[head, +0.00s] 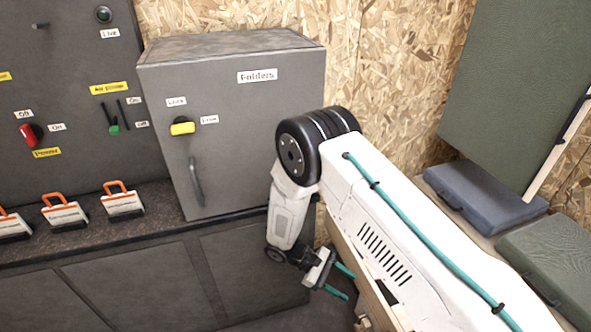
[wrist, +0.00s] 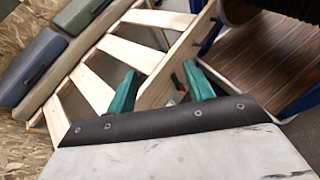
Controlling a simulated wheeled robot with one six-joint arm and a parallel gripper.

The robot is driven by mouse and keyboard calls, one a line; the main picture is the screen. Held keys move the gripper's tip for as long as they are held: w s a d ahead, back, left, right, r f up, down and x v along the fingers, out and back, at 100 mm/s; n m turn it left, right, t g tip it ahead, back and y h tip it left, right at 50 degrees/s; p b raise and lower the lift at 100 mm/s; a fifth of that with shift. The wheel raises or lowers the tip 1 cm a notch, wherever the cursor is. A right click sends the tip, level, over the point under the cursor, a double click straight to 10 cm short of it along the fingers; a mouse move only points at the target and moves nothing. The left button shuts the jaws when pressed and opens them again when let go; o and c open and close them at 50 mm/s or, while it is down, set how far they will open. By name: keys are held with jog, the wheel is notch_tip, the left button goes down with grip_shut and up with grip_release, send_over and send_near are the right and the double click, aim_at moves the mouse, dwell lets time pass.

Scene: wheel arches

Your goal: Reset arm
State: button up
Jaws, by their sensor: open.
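My arm reaches forward from the lower right in the head view, bent down at its black joint. My gripper (head: 344,283) hangs low, to the right of the dark cabinet front. Its two teal fingers are apart with nothing between them. In the wrist view my gripper (wrist: 160,90) is also open and empty, in front of a wooden slatted frame (wrist: 97,62). I cannot tell whether the fingers touch the frame.
A grey Folders cabinet (head: 235,95) with a yellow lock knob (head: 182,127) stands on a dark counter (head: 150,215). Several orange-handled items (head: 122,203) sit left of it. A brown slatted surface (wrist: 260,65) shows in the wrist view.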

jog(key=s+d+r+m+y, duration=0.2)
jog(key=r+m+y, duration=0.15)
jog(key=r, duration=1.05)
jog(key=s+d+r+m+y, duration=0.2)
jog(key=d+r+y, duration=0.15)
jog(key=r, duration=0.95)
jog(key=s+d+r+m+t+y, duration=0.2)
jog(key=s+d+r+m+t, duration=0.1)
jog(key=s+r, duration=0.5)
jog(key=s+d+r+m+t+y, duration=0.3)
jog(key=s+d+r+t, duration=0.1)
jog(key=s+r, duration=0.4)
notch_tip(320, 180, up, 2)
jog(key=shift+s+d, duration=0.15)
jog(key=shift+d, duration=0.2)
